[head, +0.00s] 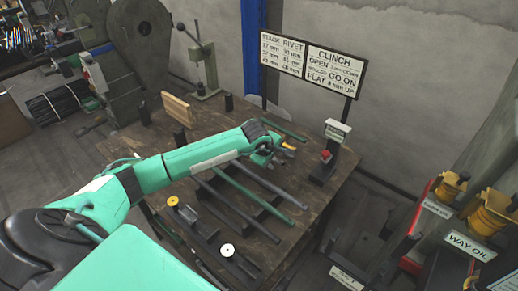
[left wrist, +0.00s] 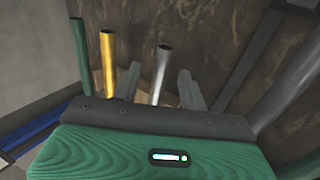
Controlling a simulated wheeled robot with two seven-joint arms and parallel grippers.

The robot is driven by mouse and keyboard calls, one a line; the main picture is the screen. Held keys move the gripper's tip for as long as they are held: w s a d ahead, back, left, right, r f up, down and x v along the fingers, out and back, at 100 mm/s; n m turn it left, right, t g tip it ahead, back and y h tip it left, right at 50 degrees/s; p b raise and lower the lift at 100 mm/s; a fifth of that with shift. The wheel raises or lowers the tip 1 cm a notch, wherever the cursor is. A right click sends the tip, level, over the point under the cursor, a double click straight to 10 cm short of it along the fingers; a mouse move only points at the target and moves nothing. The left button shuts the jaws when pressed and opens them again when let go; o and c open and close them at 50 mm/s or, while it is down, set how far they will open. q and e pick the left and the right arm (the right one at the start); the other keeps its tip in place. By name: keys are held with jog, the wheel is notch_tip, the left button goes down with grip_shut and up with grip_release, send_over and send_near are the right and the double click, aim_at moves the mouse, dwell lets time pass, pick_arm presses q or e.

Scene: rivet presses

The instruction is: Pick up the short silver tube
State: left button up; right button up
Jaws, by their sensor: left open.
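The short silver tube (left wrist: 160,72) shows in the left wrist view between the two grey fingers of my left gripper (left wrist: 160,88), its open end towards the camera. The fingers stand apart on either side of it, with a gap visible at each side. In the head view my left gripper (head: 270,153) is over the middle of the table and hides most of what is under it. I cannot make out the silver tube there. My right gripper does not show.
Long grey (head: 270,186) and green (head: 248,192) tubes lie on the table (head: 215,125). A small press (head: 327,160) with a red part stands right; a sign (head: 310,62) rises behind.

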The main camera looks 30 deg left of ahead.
pick_arm(q)
jog(key=shift+w+f, duration=0.1)
jog(key=shift+f, duration=0.15)
grip_shut()
